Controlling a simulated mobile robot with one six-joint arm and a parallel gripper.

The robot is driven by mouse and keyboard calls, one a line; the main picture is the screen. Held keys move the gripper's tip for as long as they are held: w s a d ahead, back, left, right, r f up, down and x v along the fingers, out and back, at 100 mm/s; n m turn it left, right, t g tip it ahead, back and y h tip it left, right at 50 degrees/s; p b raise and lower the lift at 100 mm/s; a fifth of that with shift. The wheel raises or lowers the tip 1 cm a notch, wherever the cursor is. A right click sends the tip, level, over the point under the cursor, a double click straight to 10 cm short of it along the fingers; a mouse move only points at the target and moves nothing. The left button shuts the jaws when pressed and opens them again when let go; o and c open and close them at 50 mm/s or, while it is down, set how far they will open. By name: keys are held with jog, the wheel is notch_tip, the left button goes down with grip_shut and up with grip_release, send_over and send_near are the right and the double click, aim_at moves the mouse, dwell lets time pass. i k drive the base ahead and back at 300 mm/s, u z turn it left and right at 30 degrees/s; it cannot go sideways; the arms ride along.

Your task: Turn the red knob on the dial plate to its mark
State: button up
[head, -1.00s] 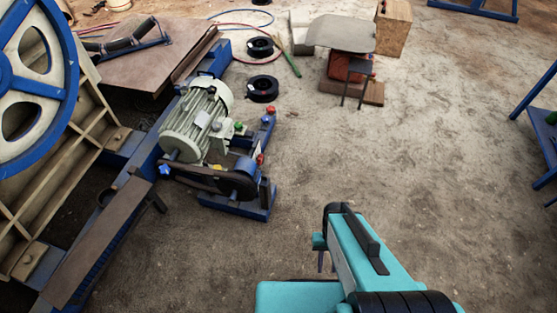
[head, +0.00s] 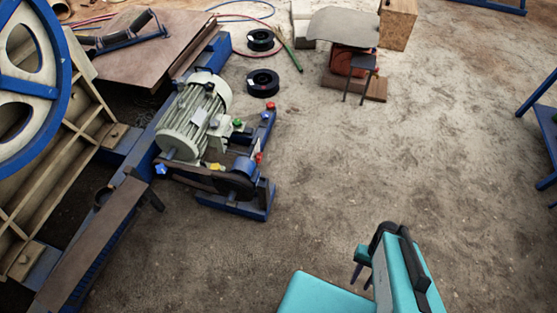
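Two small red knobs show on the blue motor frame in the head view: one red knob (head: 271,108) at its far right corner and another red knob (head: 259,158) nearer, above the belt guard. I cannot tell which belongs to the dial plate, and no plate or mark can be made out at this size. My gripper (head: 363,277) is at the lower right, partly hidden by my turquoise arm. Its two dark fingers point down with a gap between them, and nothing shows between them. It is well to the right of the knobs and nearer the camera.
A grey-green motor (head: 195,115) sits on the blue frame (head: 235,209), with green, yellow and blue knobs around it. A large blue wheel (head: 30,90) stands at left. Bare ground lies between arm and motor.

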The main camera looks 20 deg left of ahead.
aim_at(259, 158)
jog(key=z, duration=0.2)
jog(key=k, duration=1.35)
jog(key=u, duration=1.15)
jog(key=i, duration=1.05)
jog(key=z, duration=0.1)
